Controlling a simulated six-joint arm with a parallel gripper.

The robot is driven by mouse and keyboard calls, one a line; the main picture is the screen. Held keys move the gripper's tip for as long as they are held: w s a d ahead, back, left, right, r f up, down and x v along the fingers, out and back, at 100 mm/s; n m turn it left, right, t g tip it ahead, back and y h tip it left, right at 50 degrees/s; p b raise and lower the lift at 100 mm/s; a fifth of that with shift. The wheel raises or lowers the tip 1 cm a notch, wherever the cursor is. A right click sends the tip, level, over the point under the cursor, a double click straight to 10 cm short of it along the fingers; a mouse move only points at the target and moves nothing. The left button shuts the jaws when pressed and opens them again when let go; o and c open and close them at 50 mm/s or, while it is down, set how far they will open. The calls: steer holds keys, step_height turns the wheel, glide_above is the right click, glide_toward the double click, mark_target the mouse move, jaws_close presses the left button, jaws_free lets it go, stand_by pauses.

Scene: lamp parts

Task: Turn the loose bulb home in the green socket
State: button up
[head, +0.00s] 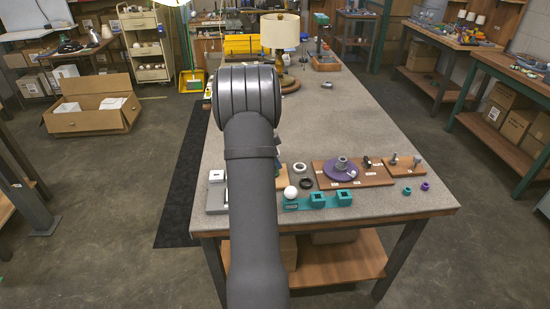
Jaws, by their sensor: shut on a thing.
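A long teal green base (304,205) lies near the front edge of the table. It carries square green sockets (317,200) with dark openings at its middle and right. A round white bulb (290,192) stands at the base's left end, close to my arm. Whether it is seated or loose in a socket there cannot be told at this size. My arm rises through the middle of the view and covers what lies behind it. My gripper is hidden, and so is anything it holds.
A brown board with a purple disc (341,169) and grey fitting sits behind the sockets. Rings (300,167) lie to its left, and a smaller pegged board (404,167) to its right. A lamp (280,32) stands farther back. The table's right middle (370,120) is clear.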

steer(key=shift+m, duration=0.5)
steer(key=m+g, duration=0.1)
steer(key=m, duration=0.1)
steer(key=shift+s+m, duration=0.1)
steer(key=shift+m, duration=0.3)
steer(key=m+g, duration=0.2)
steer(key=m, duration=0.2)
steer(key=shift+s, duration=0.2)
steer(key=m+g+y, duration=0.1)
steer(key=m, duration=0.2)
steer(key=shift+a+f+m, duration=0.1)
steer(key=shift+f+m, duration=0.05)
steer(key=shift+m, duration=0.15)
steer(key=m+g+y, duration=0.1)
steer(key=m, duration=0.2)
steer(key=shift+s+a, duration=0.15)
